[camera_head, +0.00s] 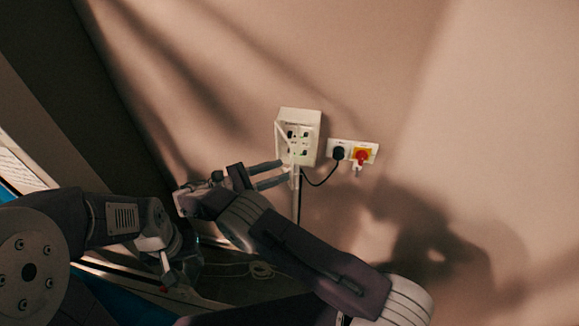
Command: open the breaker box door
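The breaker box (312,126) is a small off-white box on the wall, with dark switches and green marks on its front. A thin, pale-edged door panel (281,134) shows at its left front and looks swung partly out; how far is hard to tell. My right gripper (286,171) reaches in from the lower right, its two dark fingers apart at the lower left of the box, near the door's lower edge. I cannot tell whether they touch it. My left gripper (169,277) hangs low at the left, away from the box; its fingers are small and dark.
Right of the box is a wall plate (370,147) with a black plug (338,153) and a red knob (362,156) on yellow. A black cable (322,182) loops below. A pale conduit (296,188) runs down from the box. The wall above is bare.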

